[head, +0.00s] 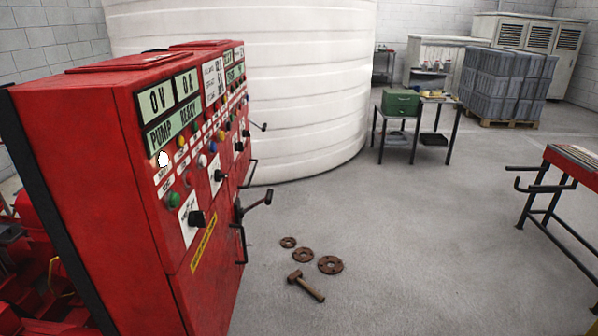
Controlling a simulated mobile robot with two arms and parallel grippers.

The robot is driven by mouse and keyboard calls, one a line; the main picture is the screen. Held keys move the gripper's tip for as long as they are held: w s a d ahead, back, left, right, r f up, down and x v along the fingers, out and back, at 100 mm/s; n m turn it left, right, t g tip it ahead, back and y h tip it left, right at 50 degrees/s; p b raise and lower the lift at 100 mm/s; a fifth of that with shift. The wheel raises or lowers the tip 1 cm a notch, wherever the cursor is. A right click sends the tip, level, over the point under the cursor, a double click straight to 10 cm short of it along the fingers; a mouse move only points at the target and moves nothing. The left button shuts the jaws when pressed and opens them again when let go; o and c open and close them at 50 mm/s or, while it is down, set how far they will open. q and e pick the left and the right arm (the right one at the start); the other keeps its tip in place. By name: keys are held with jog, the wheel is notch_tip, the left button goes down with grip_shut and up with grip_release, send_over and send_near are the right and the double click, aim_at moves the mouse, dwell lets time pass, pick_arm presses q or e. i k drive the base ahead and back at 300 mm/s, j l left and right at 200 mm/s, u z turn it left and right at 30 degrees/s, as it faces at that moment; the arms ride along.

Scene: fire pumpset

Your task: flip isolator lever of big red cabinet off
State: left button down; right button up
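The big red cabinet (95,140) fills the left of the head view, its front panel turned to the right and seen at a steep angle. A lever with a dark handle (257,200) sticks out from the lower front, beside a black door handle (239,244). A second, smaller dark lever (259,126) sticks out higher up on the far part. The frame does not show which of them is the isolator lever, or its on/off marking. Neither of my grippers is in view.
A hammer (306,286) and rusty flanges (330,264) lie on the floor before the cabinet. A white tank (300,90) stands behind it. A red bench (570,165) is at right, and a small table (416,110) holds a green box.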

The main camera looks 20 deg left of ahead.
aim_at(267, 200)
jog(key=i+l, duration=0.15)
jog(key=i, duration=0.25)
jog(key=i+l, duration=0.15)
jog(key=i, duration=0.3)
